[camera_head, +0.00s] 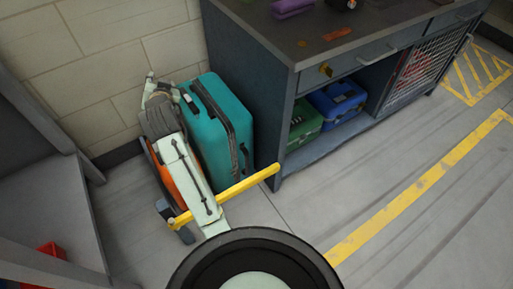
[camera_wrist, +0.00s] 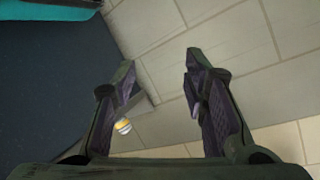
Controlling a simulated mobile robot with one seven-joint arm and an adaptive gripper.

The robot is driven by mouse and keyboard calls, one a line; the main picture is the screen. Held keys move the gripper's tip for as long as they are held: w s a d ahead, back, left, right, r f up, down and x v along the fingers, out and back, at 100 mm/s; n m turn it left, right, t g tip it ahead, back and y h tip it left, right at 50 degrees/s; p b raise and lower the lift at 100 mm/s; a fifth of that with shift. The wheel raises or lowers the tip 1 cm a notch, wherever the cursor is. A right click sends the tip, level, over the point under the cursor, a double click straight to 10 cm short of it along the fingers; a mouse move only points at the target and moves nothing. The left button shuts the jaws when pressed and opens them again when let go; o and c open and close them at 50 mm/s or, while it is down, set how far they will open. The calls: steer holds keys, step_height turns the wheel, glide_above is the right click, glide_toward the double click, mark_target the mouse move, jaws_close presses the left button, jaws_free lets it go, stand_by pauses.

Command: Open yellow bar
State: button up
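The yellow bar (camera_head: 250,183) runs level from a dark post (camera_head: 164,209) at the left to the near corner of the workbench, low across the front of the suitcases. Its picture crosses that of my pale arm; I cannot tell whether they touch. My gripper shows in the head view (camera_head: 150,80) beyond the bar, near the tiled wall and left of the teal suitcase (camera_head: 215,125). In the wrist view my gripper (camera_wrist: 160,66) has its fingers apart with only wall between them. A small yellow and white rounded thing (camera_wrist: 123,127) shows beside the left finger; I cannot tell what it is.
An orange suitcase (camera_head: 188,192) is partly hidden behind my arm. The grey workbench (camera_head: 255,80) stands right of the suitcases, with green (camera_head: 303,125) and blue (camera_head: 338,101) boxes on its lower shelf. A grey shelf unit (camera_head: 50,195) stands left. Floor at right is clear.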

steer(key=d+f+m+g+h, duration=0.1)
steer(key=d+f, duration=0.3)
steer(key=d+f+m+g+h, duration=0.2)
steer(key=d+f, duration=0.2)
steer(key=f, duration=0.1)
steer(key=d+f+m+g+h, duration=0.1)
steer(key=d+f, duration=0.3)
steer(key=f, duration=0.1)
steer(key=shift+s+d+f+m+g+h+p, duration=0.15)
steer(key=shift+s+d+m+g+h+p, duration=0.15)
steer(key=shift+s+d+h+p, duration=0.1)
steer(key=s+d+f+m+g+h, duration=0.25)
steer(key=s+d+f+g, duration=0.2)
steer(key=d+f, duration=0.35)
steer(key=m+g, duration=0.2)
steer(key=m, duration=0.1)
glide_toward(261, 173)
steer(key=shift+a+f+h+p, duration=0.1)
steer(key=shift+a+h+p, duration=0.2)
steer(key=shift+h+p, duration=0.15)
steer(key=shift+d+f, duration=0.2)
steer(key=shift+f, duration=0.15)
steer(key=x, duration=0.9)
steer(key=shift+w+d+f, duration=0.1)
steer(key=shift+w+f, duration=0.1)
steer(key=shift+f, duration=0.2)
steer(key=shift+c, duration=0.2)
steer(key=shift+n, duration=0.25)
jaws_close()
